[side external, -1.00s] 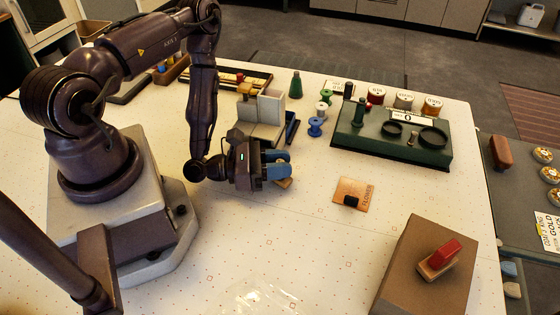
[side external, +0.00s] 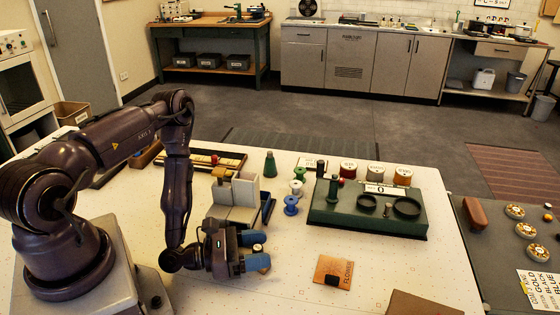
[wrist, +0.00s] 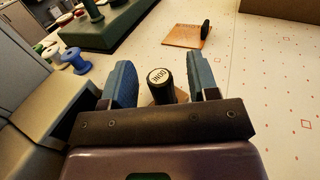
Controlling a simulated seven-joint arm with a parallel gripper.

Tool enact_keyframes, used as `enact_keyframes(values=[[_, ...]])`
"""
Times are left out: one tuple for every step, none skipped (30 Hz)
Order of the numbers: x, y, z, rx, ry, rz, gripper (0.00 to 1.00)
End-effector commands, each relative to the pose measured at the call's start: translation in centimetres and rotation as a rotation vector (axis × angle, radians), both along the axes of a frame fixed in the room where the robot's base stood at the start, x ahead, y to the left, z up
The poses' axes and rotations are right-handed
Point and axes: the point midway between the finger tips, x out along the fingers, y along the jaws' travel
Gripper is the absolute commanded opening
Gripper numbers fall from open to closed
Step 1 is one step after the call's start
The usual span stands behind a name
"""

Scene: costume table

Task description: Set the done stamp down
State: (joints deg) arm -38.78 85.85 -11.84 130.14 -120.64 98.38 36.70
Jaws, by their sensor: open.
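The done stamp (wrist: 160,88) has a dark, round handle with a pale, lettered cap. In the wrist view it stands between the two blue fingers of my gripper (wrist: 160,63), with a gap visible on each side. Part of a light wooden base shows under the handle. In the side view my gripper (side external: 258,250) is low over the white table (side external: 222,296), its fingers apart. I cannot tell for certain whether the base touches the table.
A copper-coloured card (side external: 331,272) with a small black object on it lies to the right. A grey block holder (side external: 237,197) stands behind my gripper, with blue (side external: 291,204) and green spools nearby. A dark green stand (side external: 366,216) is farther right.

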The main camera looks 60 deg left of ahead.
Motion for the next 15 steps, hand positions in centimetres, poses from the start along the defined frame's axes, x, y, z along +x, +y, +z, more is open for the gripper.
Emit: enact_keyframes(values=[[0.0,0.0,0.3,0.0,-0.001,-0.001,0.54],[0.0,0.0,0.6,0.0,-0.001,-0.001,0.54],[0.0,0.0,1.0,0.001,-0.001,-0.001,0.54],[0.0,0.0,1.4,0.0,-0.002,-0.001,0.54],[0.0,0.0,1.8,0.0,-0.002,0.0,0.54],[0.0,0.0,2.5,0.001,-0.004,0.0,0.54],[0.0,0.0,3.0,0.0,-0.003,0.0,0.54],[0.0,0.0,3.6,0.001,-0.004,0.0,0.54],[0.1,0.1,4.5,0.001,-0.005,0.001,0.54],[0.0,0.1,5.1,0.001,-0.004,0.001,0.54],[0.0,0.1,5.7,0.002,-0.003,0.001,0.54],[0.1,0.1,6.5,0.002,-0.005,0.0,0.54],[0.0,0.0,7.1,0.001,-0.005,0.0,0.54],[0.0,0.0,7.7,0.002,-0.005,0.0,0.54],[0.1,0.1,8.4,0.004,-0.005,0.0,0.54]])
